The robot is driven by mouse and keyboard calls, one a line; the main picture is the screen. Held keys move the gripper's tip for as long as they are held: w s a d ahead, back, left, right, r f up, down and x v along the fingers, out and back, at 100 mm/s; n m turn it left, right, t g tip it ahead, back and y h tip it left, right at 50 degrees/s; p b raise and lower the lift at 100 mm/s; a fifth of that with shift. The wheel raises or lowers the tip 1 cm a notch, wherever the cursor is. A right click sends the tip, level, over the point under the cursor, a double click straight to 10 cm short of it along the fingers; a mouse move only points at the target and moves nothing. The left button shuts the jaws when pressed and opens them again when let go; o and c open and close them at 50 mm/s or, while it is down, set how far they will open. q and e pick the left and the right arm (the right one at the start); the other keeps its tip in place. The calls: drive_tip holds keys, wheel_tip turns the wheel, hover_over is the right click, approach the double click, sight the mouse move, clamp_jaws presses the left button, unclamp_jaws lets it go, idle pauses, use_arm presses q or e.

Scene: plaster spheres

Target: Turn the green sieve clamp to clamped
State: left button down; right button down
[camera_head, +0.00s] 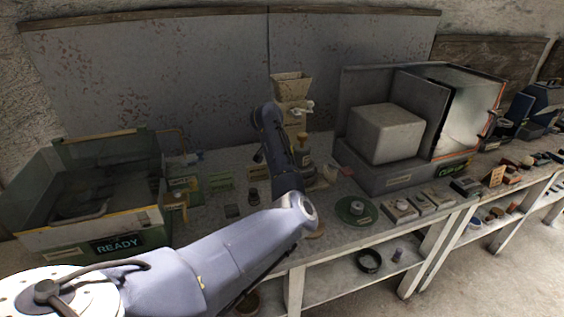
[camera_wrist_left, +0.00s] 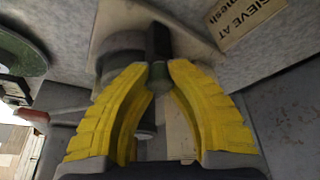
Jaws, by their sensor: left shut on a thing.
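In the left wrist view, my left gripper (camera_wrist_left: 158,78) has its yellow fingers closed in on a small dark green knob (camera_wrist_left: 158,82), which I take to be the sieve clamp. A dark upright bar (camera_wrist_left: 157,40) stands just beyond the fingertips, in line with the knob. In the head view, the mill with a tan hopper (camera_head: 291,87) stands at the middle of the bench. My left arm covers its lower part, so the clamp and the gripper's grasp are hidden there. I cannot read the clamp's position. My right gripper is not seen.
A "SIEVE AT" label (camera_wrist_left: 246,18) lies beside the clamp. A red-handled part (camera_wrist_left: 32,116) is close on the left. A green round plate (camera_head: 356,210) sits right of my arm. A large open-sided cabinet (camera_head: 456,108) stands right, and a bin marked READY (camera_head: 117,244) left.

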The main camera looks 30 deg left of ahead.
use_arm(q)
drive_tip(key=shift+w+r, duration=0.1)
drive_tip(key=shift+r, duration=0.1)
drive_tip(key=c, duration=1.7)
unclamp_jaws()
drive_tip(key=o, duration=0.6)
drive_tip(key=shift+f, duration=0.15)
drive_tip(key=v, duration=1.2)
